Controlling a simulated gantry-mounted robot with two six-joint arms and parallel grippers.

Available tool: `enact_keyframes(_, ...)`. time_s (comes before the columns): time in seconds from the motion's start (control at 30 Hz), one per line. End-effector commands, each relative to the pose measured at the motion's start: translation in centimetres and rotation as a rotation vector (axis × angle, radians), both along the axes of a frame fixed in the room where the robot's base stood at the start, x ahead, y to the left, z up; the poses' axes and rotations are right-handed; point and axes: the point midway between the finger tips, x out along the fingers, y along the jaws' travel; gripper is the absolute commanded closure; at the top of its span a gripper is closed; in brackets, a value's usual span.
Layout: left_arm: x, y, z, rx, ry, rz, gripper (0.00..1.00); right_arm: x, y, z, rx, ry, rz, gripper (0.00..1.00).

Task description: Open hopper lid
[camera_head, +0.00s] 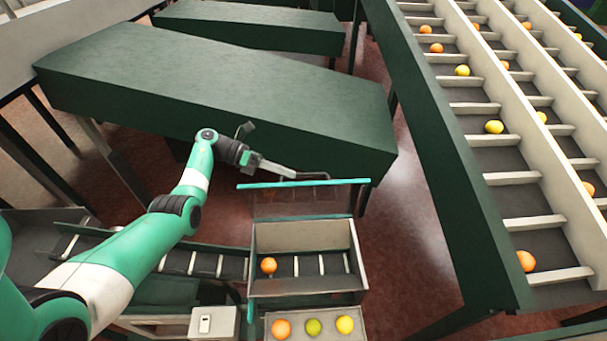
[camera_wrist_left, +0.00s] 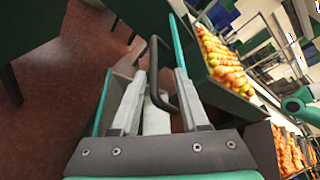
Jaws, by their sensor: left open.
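The hopper (camera_head: 253,268) is a grey open-topped box with one orange (camera_head: 268,265) on its slatted floor. Its lid (camera_head: 305,199) stands raised at the far side, a panel with a teal edge, and the hopper's mouth is uncovered. A dark handle (camera_head: 316,175) sticks out from the lid. My left gripper (camera_head: 296,183) is open beside the handle at the lid's far side. In the left wrist view the handle (camera_wrist_left: 155,45) shows between the spread fingers of my left gripper (camera_wrist_left: 160,85); I cannot tell if they touch it. My right gripper is out of view.
A large dark green table (camera_head: 220,85) stands behind the lid. A slatted conveyor (camera_head: 515,210) with scattered fruit runs along the right. A tray (camera_head: 297,327) with three fruits sits in front of the hopper. Red floor lies open right of the hopper.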

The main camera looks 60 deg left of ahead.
Motion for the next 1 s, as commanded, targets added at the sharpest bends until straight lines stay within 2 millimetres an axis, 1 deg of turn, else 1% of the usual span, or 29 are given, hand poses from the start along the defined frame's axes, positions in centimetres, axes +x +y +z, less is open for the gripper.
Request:
enact_keyframes(0.03, 0.9, -0.7, -0.1, -0.002, 0.001, -0.003, 0.55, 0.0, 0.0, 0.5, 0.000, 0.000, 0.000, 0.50)
enact_keyframes(0.1, 1.9, -1.5, -0.5, -0.001, 0.001, -0.002, 0.55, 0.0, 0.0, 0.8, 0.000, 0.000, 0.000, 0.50)
enact_keyframes(0.23, 3.3, -2.5, -1.1, -0.002, 0.000, -0.001, 0.55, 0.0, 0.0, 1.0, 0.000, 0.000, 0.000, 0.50)
enact_keyframes(0.37, 3.8, -2.9, -1.4, -0.001, -0.001, 0.000, 0.55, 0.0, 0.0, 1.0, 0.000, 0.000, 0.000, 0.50)
enact_keyframes(0.57, 3.9, -2.9, -1.5, 0.000, -0.001, 0.001, 0.55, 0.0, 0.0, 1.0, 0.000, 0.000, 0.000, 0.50)
enact_keyframes(0.6, 3.9, -2.9, -1.5, -0.001, 0.000, 0.001, 0.59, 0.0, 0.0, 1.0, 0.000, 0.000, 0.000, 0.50)
enact_keyframes(0.67, 3.9, -2.9, -1.5, 0.000, -0.001, 0.001, 0.70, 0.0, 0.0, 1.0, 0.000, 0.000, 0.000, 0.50)
enact_keyframes(0.7, 3.9, -2.9, -1.5, 0.000, -0.001, 0.001, 0.77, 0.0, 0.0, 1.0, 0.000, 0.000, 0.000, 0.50)
enact_keyframes(0.83, 3.9, -2.9, -1.4, -0.001, -0.001, 0.001, 1.00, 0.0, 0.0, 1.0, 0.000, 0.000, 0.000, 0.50)
enact_keyframes(1.0, 3.9, -2.9, -1.4, -0.001, -0.001, 0.001, 1.00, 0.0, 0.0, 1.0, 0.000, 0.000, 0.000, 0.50)
